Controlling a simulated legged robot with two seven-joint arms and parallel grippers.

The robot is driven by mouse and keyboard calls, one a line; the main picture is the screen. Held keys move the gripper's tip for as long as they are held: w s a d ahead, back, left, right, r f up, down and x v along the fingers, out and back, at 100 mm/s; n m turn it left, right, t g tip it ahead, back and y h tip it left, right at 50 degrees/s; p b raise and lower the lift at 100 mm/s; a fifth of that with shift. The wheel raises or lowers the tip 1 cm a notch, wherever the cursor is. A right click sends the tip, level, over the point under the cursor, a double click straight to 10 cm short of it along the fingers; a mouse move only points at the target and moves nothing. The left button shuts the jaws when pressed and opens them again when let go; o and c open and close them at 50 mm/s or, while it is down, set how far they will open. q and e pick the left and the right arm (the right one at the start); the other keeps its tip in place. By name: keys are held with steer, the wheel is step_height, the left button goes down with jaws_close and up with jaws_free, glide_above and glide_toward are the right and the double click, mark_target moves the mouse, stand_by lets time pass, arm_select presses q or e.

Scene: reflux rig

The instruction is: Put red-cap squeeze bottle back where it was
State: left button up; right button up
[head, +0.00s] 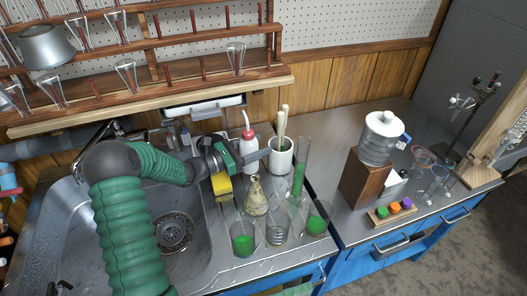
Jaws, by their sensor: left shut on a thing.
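The red-cap squeeze bottle (249,150) is white with a red top and a thin pale spout. It stands upright at the back of the counter, right of the sink. My left gripper (241,158) reaches it from the left, on the end of my green-sleeved arm, and is shut on the bottle's body. Part of the bottle's left side is hidden by the gripper. Whether its base touches the counter cannot be told. My right gripper is not in view.
A white beaker with sticks (281,158) stands close right of the bottle. A yellow item (222,186), a tan flask (256,196), a green-filled cylinder (299,178) and green-filled beakers (243,240) crowd the front. The sink (190,262) lies left; a wooden glassware rack hangs above.

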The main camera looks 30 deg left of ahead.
arm_select(q)
steer(key=shift+o, duration=0.2)
steer(key=shift+d+f+b, duration=0.1)
steer(key=shift+f+b, duration=0.4)
steer(key=shift+f, duration=0.45)
steer(key=shift+f+b, duration=0.45)
steer(key=shift+b, duration=0.05)
steer(key=shift+c, duration=0.2)
steer(key=shift+o, duration=0.2)
steer(key=o, duration=0.8)
steer(key=shift+r, duration=0.1)
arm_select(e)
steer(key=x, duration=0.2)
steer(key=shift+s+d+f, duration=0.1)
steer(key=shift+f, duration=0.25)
arm_select(q)
steer(key=shift+o, duration=0.2)
steer(key=shift+s, duration=0.1)
steer(key=p+v, duration=0.2)
steer(key=v, duration=1)
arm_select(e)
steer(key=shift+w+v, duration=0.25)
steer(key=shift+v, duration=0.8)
